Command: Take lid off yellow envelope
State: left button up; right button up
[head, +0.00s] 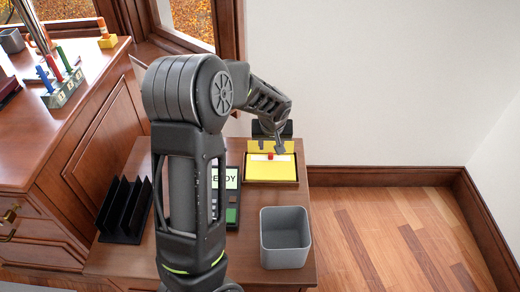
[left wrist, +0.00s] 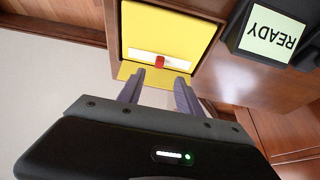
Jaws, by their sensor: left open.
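A yellow envelope (head: 270,171) lies in a dark-edged tray on the low wooden table, with a white strip and a small red piece (head: 270,157) on it. A yellow flap (head: 262,147) shows at its far edge. In the left wrist view the yellow envelope (left wrist: 165,32) fills the upper middle, with the red piece (left wrist: 159,61) on the white strip (left wrist: 178,63). My left gripper (head: 279,150) is over the envelope's far edge, its fingers apart and empty. In the left wrist view its two fingers (left wrist: 160,88) point at the flap near the red piece. My right gripper is out of view.
A device with a READY screen (head: 231,179) stands left of the envelope. A grey bin (head: 285,238) stands at the table's front right, and a black file rack (head: 125,210) at the left. A wooden cabinet (head: 60,150) is at the far left. A white wall is behind.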

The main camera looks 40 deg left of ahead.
aim_at(271, 154)
pick_arm(q)
jog(key=shift+d, duration=0.15)
jog(key=shift+x, duration=1.3)
jog(key=b+x, duration=0.1)
jog(key=x, duration=0.4)
jog(key=shift+f, duration=0.1)
grip_shut()
